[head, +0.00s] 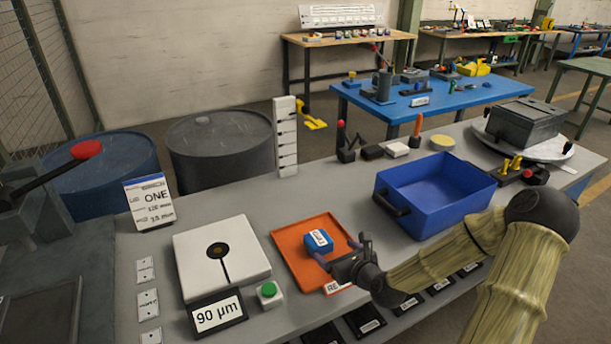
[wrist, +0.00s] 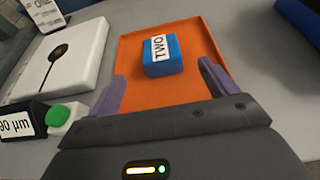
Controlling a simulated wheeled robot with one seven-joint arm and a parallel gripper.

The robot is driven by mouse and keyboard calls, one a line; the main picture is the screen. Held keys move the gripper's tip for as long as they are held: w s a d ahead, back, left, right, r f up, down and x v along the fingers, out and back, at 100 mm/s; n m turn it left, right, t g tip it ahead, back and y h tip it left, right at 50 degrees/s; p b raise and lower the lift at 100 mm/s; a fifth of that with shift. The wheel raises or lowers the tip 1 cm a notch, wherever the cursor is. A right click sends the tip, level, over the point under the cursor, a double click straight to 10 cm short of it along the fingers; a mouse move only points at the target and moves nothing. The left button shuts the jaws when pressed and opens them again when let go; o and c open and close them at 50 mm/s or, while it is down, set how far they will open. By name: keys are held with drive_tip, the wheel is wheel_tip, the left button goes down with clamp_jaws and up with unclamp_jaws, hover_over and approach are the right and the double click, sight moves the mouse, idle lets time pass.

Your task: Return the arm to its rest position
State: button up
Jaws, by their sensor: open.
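My gripper (head: 345,254) is open and empty, over the near right part of the orange tray (head: 283,247). A blue block (head: 318,243) with a white label lies in the tray, ahead of the fingertips and apart from them. In the wrist view the block (wrist: 162,57) reads "TWO" and sits beyond the two purple fingers (wrist: 160,85), with orange tray surface between. My arm reaches in from the right of the head view, bent at a dark joint, in a yellowish sleeve.
A blue bin (head: 435,190) stands right of the tray, near my forearm. Left are a white gauge plate (head: 195,255), a "90 µm" display (head: 217,314) and a green button (head: 268,292). A white slotted post (head: 285,137) stands behind. A grey box (head: 525,122) sits far right.

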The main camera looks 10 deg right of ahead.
drive_tip(key=shift+s+a+n+g, duration=0.2)
drive_tip(key=shift+a+n+g, duration=0.1)
drive_tip(key=shift+n, duration=0.4)
drive_tip(key=s+n+g+p, duration=0.1)
drive_tip(key=n, duration=0.2)
drive_tip(key=s+a+n+g+p, duration=0.1)
drive_tip(key=n, duration=0.2)
drive_tip(key=s+a+n+g, duration=0.1)
drive_tip(key=s+n, duration=0.1)
drive_tip(key=n, duration=0.1)
drive_tip(key=shift+a+r+g+p, duration=0.1)
drive_tip(key=shift+g+p, duration=0.3)
drive_tip(key=s+r+n+g+h+p, duration=0.4)
drive_tip(key=s+r+n, duration=1.1)
drive_tip(key=n, duration=0.7)
drive_tip(key=shift+s+r+g+p, duration=0.2)
drive_tip(key=shift+r+g+p, duration=0.75)
drive_tip(key=shift+p, duration=0.3)
